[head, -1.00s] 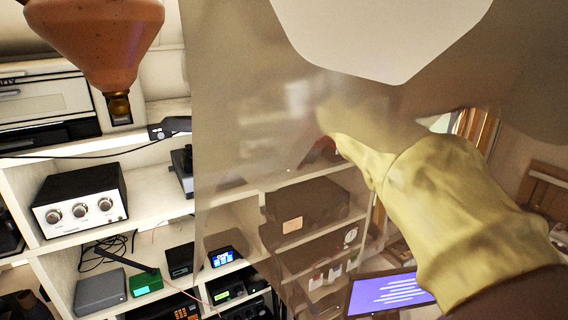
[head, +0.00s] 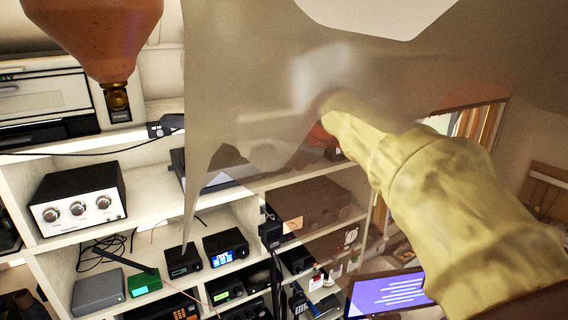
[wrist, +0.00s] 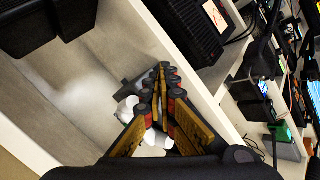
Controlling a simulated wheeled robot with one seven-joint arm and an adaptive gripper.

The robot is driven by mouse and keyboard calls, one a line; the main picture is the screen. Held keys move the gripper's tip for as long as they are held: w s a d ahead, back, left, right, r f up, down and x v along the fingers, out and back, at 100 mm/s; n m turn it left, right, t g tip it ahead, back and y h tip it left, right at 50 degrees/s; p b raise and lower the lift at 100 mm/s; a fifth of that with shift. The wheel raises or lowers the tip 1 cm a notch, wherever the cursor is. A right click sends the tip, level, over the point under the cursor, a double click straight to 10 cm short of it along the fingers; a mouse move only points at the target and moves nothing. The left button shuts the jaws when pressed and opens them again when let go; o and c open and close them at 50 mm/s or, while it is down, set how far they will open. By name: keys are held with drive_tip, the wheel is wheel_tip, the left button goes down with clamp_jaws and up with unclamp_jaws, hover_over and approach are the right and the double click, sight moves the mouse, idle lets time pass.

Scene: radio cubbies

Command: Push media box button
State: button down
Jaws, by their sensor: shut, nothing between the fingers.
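In the wrist view my gripper (wrist: 161,72) is shut and empty, its fingertips together above a pale shelf. It cannot be made out in the head view. No device can be surely told as the media box. In the head view, a black box with a lit blue screen (head: 226,250) and a smaller black box (head: 183,261) sit on a cubby shelf. A black-topped box with a silver front and several round knobs (head: 80,199) is at the left. In the wrist view, a black ribbed device (wrist: 190,28) lies beyond the shelf edge. No button is clearly visible.
A hazy grey-brown shape (head: 255,75) and a yellow glove-like shape (head: 440,190) cover much of the head view. White shelves (head: 160,240) hold a green box (head: 144,284) and a grey box (head: 98,291). White round objects (wrist: 158,138) lie behind the fingers.

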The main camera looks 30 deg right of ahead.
drive_tip(key=s+b, duration=0.3)
drive_tip(key=s, duration=0.3)
drive_tip(key=shift+b, duration=0.4)
drive_tip(key=shift+d, duration=0.1)
